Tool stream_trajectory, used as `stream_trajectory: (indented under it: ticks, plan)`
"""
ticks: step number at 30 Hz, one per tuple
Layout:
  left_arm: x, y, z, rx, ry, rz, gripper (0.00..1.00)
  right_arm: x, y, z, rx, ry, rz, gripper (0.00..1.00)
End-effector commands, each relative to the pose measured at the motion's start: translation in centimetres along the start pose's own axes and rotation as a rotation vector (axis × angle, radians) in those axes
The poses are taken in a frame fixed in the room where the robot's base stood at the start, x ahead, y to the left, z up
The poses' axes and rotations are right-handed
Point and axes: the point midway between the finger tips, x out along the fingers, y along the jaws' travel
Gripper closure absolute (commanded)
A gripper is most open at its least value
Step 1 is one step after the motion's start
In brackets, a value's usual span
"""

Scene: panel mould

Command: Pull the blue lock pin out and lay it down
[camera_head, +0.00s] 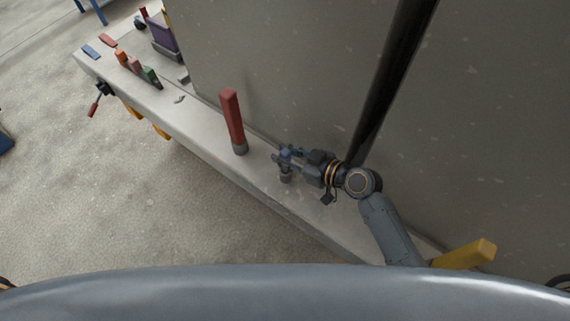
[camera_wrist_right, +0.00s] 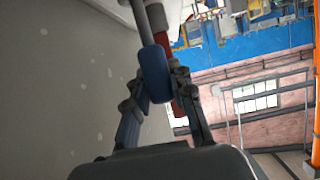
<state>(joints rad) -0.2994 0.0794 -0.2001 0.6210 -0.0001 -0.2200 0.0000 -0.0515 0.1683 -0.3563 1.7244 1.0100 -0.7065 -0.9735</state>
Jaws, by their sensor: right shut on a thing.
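The blue lock pin (camera_wrist_right: 155,74) is between the fingers of my right gripper (camera_head: 286,157) in the right wrist view. The fingers are shut on its rounded blue part, one on each side. A grey shaft (camera_wrist_right: 141,20) lies beyond it at the top of that view. In the head view the gripper stands low over the pale ledge, above a short grey round piece (camera_head: 286,177). The fingers largely hide the pin there, and I cannot tell whether it is still seated. My left gripper is not in view.
A red upright bar (camera_head: 232,120) with a grey foot stands left of the gripper on the ledge (camera_head: 205,130). A grey wall panel (camera_head: 280,60) and dark pole (camera_head: 393,80) rise behind. Small coloured blocks (camera_head: 137,68) and a purple box (camera_head: 161,37) occupy the far left end.

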Motion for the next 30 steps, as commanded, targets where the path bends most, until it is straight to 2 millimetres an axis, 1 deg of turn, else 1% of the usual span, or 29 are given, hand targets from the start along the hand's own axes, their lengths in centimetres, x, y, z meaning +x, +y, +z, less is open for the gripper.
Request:
stream_trajectory:
  ticks: [1, 15, 19, 30]
  plan:
    - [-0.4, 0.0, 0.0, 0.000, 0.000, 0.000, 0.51, -0.2, 0.0, -0.5, -0.001, 0.001, 0.000, 1.00]
    - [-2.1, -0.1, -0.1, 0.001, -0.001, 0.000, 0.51, -1.1, 0.0, -2.6, -0.001, 0.001, 0.000, 1.00]
    - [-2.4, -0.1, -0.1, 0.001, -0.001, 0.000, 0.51, -1.2, 0.0, -2.9, -0.001, 0.001, 0.000, 1.00]
    - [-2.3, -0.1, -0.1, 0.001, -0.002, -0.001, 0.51, -1.2, 0.0, -2.9, -0.001, 0.001, 0.000, 1.00]
